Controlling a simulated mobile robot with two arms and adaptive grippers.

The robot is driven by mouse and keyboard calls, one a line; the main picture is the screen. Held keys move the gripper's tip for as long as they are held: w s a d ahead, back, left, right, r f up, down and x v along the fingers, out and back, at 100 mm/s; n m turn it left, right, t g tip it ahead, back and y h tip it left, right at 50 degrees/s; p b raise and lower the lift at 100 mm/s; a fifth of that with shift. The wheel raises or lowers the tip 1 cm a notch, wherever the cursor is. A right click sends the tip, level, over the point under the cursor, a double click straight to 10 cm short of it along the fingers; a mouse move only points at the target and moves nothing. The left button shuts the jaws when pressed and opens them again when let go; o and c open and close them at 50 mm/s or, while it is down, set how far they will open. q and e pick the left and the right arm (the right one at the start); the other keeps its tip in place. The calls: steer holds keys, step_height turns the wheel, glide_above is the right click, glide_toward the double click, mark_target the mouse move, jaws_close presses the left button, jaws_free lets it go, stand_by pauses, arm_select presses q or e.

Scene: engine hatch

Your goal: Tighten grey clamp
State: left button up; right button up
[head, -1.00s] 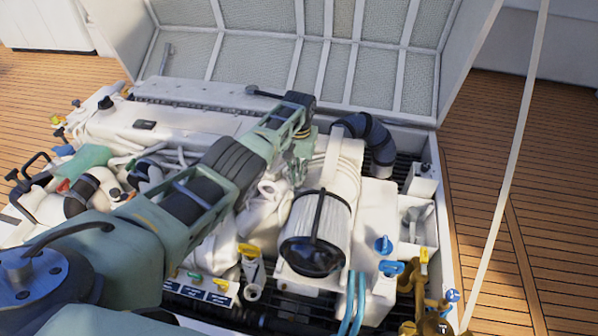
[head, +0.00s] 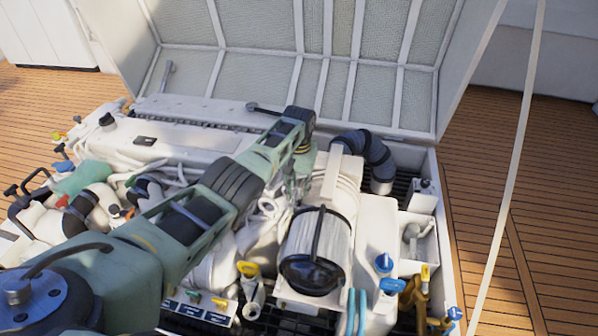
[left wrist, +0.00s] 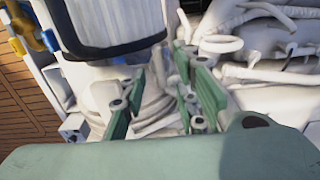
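My left gripper (head: 302,165) reaches over the engine, just left of and behind a white ribbed filter cylinder (head: 318,238) with a dark end. In the left wrist view its green fingers (left wrist: 160,85) are spread apart, with no object held between them. Pale grey rounded rings and a hose-like part (left wrist: 155,112) lie below and between the fingers. I cannot tell for certain which of these is the grey clamp; the fingers and arm hide part of that area. My right gripper is not in view.
A dark ribbed hose (head: 372,155) curves behind the filter. Blue-handled valves (head: 384,263) and a yellow-handled valve (head: 248,268) stand in front. The raised hatch lid (head: 290,60) closes off the back. Wooden deck (head: 530,200) lies clear on the right.

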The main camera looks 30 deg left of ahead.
mark_target(299, 192)
arm_select(q)
step_height(299, 192, up, 11)
stand_by(0.4)
stand_by(0.4)
